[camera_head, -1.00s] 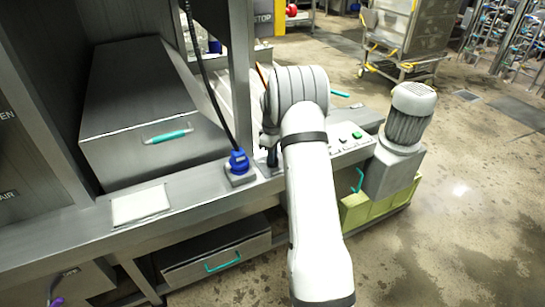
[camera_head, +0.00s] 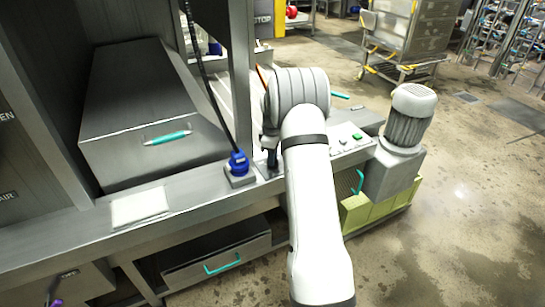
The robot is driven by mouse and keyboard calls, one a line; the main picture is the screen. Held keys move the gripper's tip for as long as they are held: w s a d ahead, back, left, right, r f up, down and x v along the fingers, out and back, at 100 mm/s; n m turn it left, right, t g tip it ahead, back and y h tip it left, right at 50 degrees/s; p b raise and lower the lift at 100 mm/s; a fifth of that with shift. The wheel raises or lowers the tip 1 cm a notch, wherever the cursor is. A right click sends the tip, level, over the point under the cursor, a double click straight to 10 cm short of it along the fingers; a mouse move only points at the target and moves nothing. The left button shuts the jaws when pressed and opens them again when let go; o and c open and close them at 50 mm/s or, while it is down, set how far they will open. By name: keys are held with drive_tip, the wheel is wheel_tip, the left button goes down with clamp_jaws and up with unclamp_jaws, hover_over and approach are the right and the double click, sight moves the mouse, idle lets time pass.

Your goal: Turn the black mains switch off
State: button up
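My white arm reaches over the grey metal bench, and its wrist covers part of the controls. My gripper (camera_head: 270,148) points down at the left of the wrist, just right of the blue plug (camera_head: 238,163). A small dark upright shape shows below it on a metal plate (camera_head: 268,172). I cannot tell whether this is the black mains switch or part of the gripper, or whether they touch. The fingertips are too small and covered to show if they are open or shut. The switch's position cannot be read.
A black cable runs down to the blue plug. A panel (camera_head: 349,141) with a green button is right of my wrist. A grey motor (camera_head: 409,118) stands beyond it. A white pad (camera_head: 139,206) lies on the bench at left. A teal-handled box (camera_head: 150,110) sits behind it.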

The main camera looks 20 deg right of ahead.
drive_tip(key=shift+o, duration=1.3)
drive_tip(key=shift+r, duration=0.1)
wheel_tip(320, 180, up, 8)
drive_tip(key=shift+f, duration=0.2)
